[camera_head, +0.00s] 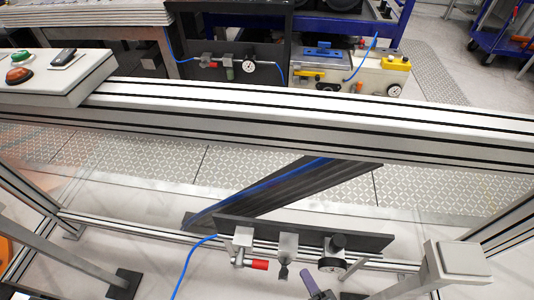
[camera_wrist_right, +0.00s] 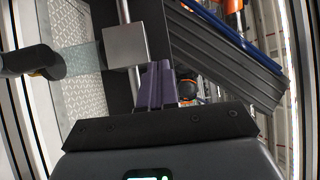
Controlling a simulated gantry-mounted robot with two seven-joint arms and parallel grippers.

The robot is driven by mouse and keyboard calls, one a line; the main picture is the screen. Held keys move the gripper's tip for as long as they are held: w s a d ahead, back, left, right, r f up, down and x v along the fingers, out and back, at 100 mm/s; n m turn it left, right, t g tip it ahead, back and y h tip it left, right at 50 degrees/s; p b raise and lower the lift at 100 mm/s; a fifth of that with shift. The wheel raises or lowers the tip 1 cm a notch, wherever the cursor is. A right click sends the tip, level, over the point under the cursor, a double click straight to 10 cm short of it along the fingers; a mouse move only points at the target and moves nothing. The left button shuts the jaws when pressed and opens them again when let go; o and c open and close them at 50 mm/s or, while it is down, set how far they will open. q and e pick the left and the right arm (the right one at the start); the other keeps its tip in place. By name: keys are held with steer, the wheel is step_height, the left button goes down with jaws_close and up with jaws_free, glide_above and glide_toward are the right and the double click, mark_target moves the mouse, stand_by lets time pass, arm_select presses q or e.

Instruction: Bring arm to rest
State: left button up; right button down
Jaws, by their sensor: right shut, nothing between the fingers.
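My right gripper (camera_head: 312,283) shows at the bottom edge of the head view as a small purple fingertip piece, just below a dark plate (camera_head: 300,230) with pneumatic fittings. In the right wrist view its two purple fingers (camera_wrist_right: 157,88) are together with nothing between them. A grey metal block (camera_wrist_right: 125,46) on a rod shows beyond the fingers in that view. Most of my right arm is outside the head view. My left gripper is in neither view.
The plate carries a red-ended valve (camera_head: 258,264) and a gauge (camera_head: 332,264), with a blue hose (camera_head: 190,262) beside them. A thick aluminium beam (camera_head: 300,117) crosses the head view. A button box (camera_head: 60,80) sits at its left end. A blue cart (camera_head: 345,25) stands behind.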

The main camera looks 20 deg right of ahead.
steer(key=w+r+n+g+h+p, duration=0.1)
steer(key=w+r+n+g+p, duration=0.15)
steer(key=r+n, duration=0.45)
steer(key=w+r+n+g+p, duration=0.2)
steer(key=r+g+p, duration=0.15)
steer(key=r, duration=0.75)
steer(key=s+d+r+n+g+h, duration=0.2)
steer(key=s+d+n+g, duration=0.1)
steer(key=s+n+g, duration=0.75)
arm_select(q)
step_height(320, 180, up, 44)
steer(key=p, duration=3.7)
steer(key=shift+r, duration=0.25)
arm_select(e)
step_height(320, 180, up, 37)
steer(key=s+m+t, duration=0.1)
steer(key=m, duration=0.1)
steer(key=shift+a+r, duration=0.15)
steer(key=shift+a, duration=0.05)
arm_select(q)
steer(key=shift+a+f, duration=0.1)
arm_select(e)
steer(key=shift+s, duration=0.1)
